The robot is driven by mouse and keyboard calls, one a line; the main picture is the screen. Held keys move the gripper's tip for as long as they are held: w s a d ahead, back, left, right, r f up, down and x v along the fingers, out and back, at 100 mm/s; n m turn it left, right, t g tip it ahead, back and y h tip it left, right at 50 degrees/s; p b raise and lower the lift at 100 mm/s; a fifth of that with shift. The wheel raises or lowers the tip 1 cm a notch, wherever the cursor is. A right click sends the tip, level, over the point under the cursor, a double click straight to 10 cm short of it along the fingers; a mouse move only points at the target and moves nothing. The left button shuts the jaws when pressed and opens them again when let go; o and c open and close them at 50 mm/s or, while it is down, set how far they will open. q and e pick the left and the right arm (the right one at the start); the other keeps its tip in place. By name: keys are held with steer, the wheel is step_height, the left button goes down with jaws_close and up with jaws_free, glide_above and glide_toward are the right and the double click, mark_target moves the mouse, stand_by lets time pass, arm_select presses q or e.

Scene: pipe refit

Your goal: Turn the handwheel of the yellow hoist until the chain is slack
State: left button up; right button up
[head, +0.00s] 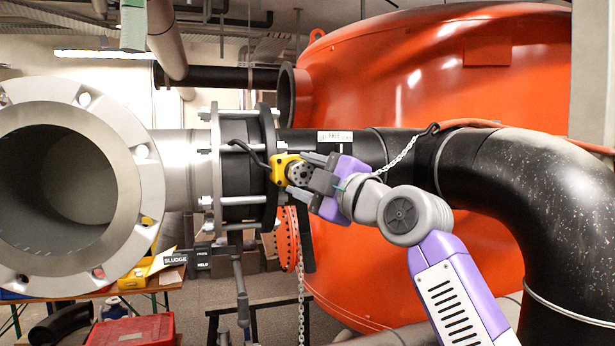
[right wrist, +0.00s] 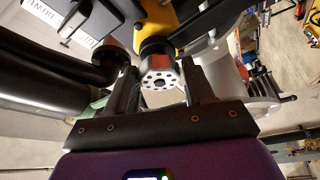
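The yellow hoist (head: 281,166) hangs beside the black flange of the pipe joint, and its yellow body also shows in the right wrist view (right wrist: 185,38). Its handwheel (right wrist: 160,82) is a pale round disc with a ring of holes, also visible in the head view (head: 299,173). My right gripper (right wrist: 161,85) is open, its dark fingers on either side of the handwheel with visible gaps. A silver chain (head: 401,153) slants up from behind my right gripper to the sling on the black pipe. Another length of chain (head: 300,285) hangs below the hoist. My left gripper is out of view.
A grey flanged pipe (head: 145,200) fills the left. The black elbow pipe (head: 510,185) curves down at right. A large orange vessel (head: 450,75) stands behind. An orange perforated disc (head: 288,238) hangs below the joint. A red case (head: 130,331) is at lower left.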

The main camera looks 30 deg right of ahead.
steer(key=o, duration=0.3)
steer(key=shift+s, duration=0.1)
steer(key=shift+s+f+b, duration=0.1)
steer(key=shift+s+b, duration=0.25)
steer(key=shift+s, duration=0.05)
steer(key=s+b, duration=0.2)
steer(key=s, duration=0.4)
steer(key=shift+s+d+f+b, duration=0.25)
steer(key=shift+d+f+b, duration=0.1)
steer(key=shift+d+f, duration=0.1)
